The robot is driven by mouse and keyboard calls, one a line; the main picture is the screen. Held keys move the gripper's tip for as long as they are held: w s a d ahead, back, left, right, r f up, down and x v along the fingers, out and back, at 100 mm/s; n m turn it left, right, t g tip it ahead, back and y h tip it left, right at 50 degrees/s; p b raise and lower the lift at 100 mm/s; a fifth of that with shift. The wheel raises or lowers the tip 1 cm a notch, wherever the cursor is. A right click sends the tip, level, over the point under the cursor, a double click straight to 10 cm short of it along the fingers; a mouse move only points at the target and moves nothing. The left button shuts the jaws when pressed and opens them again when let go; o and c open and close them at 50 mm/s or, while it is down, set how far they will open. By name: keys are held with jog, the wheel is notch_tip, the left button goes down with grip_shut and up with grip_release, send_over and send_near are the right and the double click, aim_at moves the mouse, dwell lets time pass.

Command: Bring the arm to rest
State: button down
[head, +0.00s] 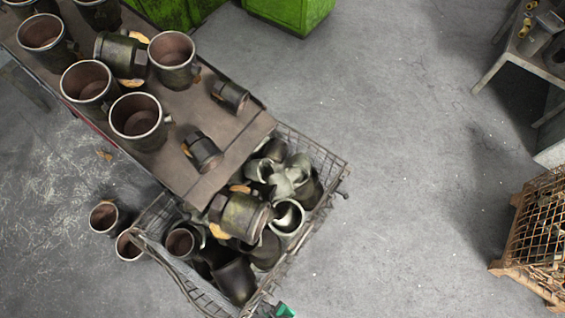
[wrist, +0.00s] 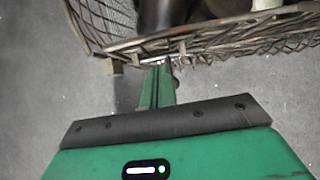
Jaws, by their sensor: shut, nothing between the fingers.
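My gripper (wrist: 160,72) is green and shut, with nothing between its fingers. In the wrist view its fingertips point at the rim of a wire basket (wrist: 215,38); whether they touch it I cannot tell. In the head view a small green part of my gripper (head: 284,310) shows at the bottom edge, beside the near corner of the same wire basket (head: 318,152). The rest of my arm is out of the head view.
The basket is heaped with dark and grey pipe fittings (head: 240,215). A table (head: 205,100) beside it carries several dark cups. Two cups (head: 103,216) lie on the floor at left. A rusty crate (head: 540,225) stands at right. The floor between is clear.

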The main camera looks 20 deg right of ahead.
notch_tip(320, 180, up, 7)
jog(key=w+a+p, duration=0.1)
jog(key=w+p, duration=0.1)
jog(key=shift+w+a+f, duration=0.2)
jog(key=shift+w+a, duration=0.1)
jog(key=shift+w, duration=0.05)
